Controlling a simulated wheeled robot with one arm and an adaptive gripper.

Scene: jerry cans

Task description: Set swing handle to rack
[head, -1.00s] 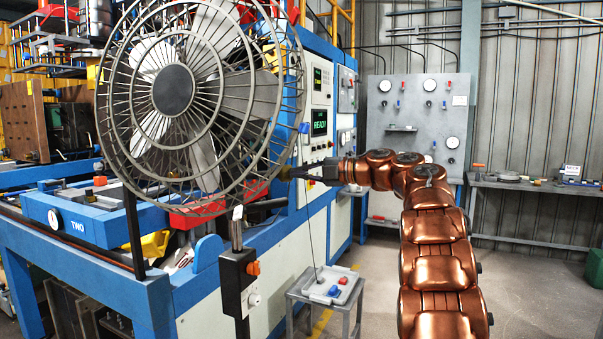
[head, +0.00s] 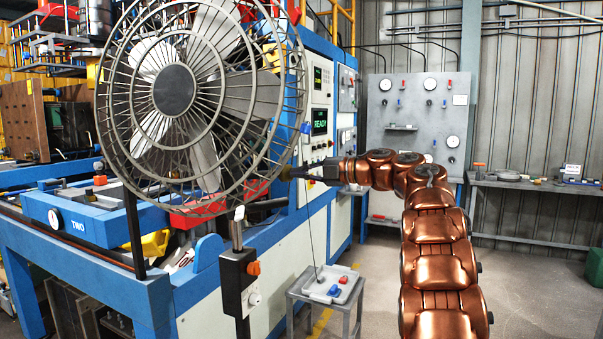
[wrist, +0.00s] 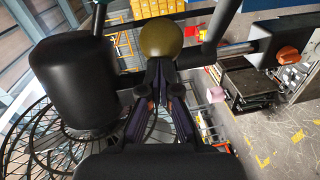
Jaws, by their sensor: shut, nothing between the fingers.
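In the wrist view, a round olive-brass knob (wrist: 160,38) is just beyond my fingertips. Dark bars run close to it; I cannot tell for sure that it belongs to the swing handle. My gripper (wrist: 158,75) is shut and empty, its fingers pointing at the knob. I cannot tell whether the tips touch it. In the head view, my gripper (head: 291,172) is at the right edge of the fan cage, small and partly hard to make out. No rack position mark can be read.
A large caged fan (head: 174,90) stands close in front of the blue machine (head: 150,290). A post with a black switch box (head: 238,280) stands below it. A small grey stand (head: 327,290) holds coloured pieces. A workbench (head: 535,184) is at the right; the floor before it is clear.

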